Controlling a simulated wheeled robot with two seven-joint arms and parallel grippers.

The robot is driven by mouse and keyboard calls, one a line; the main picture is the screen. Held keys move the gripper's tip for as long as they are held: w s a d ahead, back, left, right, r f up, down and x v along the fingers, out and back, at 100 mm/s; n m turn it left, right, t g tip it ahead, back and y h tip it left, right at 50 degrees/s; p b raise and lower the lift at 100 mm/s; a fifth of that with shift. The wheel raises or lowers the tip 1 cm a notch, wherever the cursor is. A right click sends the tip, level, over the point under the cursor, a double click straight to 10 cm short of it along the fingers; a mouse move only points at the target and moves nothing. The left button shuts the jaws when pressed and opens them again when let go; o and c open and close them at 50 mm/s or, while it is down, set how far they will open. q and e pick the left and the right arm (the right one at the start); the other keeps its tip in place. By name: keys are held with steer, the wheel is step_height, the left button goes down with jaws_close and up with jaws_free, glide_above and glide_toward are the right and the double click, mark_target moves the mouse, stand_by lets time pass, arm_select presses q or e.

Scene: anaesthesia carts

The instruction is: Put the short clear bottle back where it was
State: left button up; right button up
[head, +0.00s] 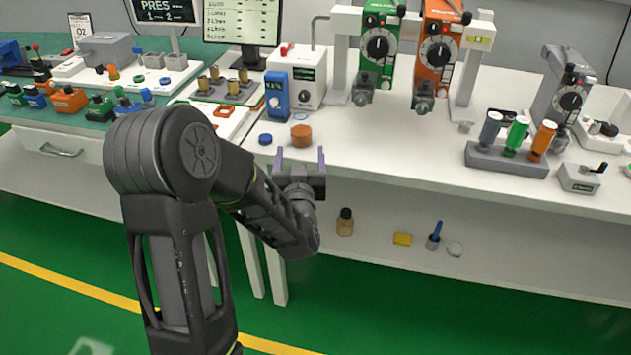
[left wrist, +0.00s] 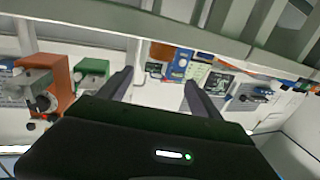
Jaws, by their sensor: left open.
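A small bottle (head: 345,222) with a dark cap and a yellowish-brown tint stands upright on the lower shelf, under the white worktop. My left gripper (head: 300,160) is at the front edge of the worktop, above and left of this bottle. Its two fingers are spread, with nothing seen between them. They also show apart in the left wrist view (left wrist: 158,88). My right gripper is not in view.
An orange-brown round piece (head: 301,135) and a blue disc (head: 265,139) lie on the worktop just beyond my left fingers. A green unit (head: 378,45) and an orange unit (head: 437,50) stand behind. A yellow block (head: 402,239) sits on the lower shelf. The worktop's front middle is clear.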

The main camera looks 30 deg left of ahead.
arm_select(q)
steer(key=s+d+f+m+g+h, duration=0.2)
steer(key=d+f+h, duration=0.2)
steer(key=d+f, duration=0.65)
steer(key=s+d+f+m+g+h, duration=0.1)
steer(key=d+f+g+h, duration=0.35)
steer(key=f, duration=0.85)
steer(key=s+d+f+g+h, duration=0.2)
steer(key=s+d+f, duration=0.2)
steer(key=s+d, duration=0.2)
steer(key=s+d+f+m+g+h, duration=0.1)
steer(key=s+d+f+g, duration=0.2)
steer(key=s, duration=0.7)
steer(key=s+d+f+m+g+h, duration=0.1)
steer(key=s+d+f+g+h, duration=0.1)
steer(key=s+d+f, duration=0.4)
steer(key=s+d+g, duration=0.1)
steer(key=s+d, duration=0.1)
steer(key=d, duration=0.3)
steer(key=shift+f+h, duration=0.35)
steer(key=shift+f, duration=0.05)
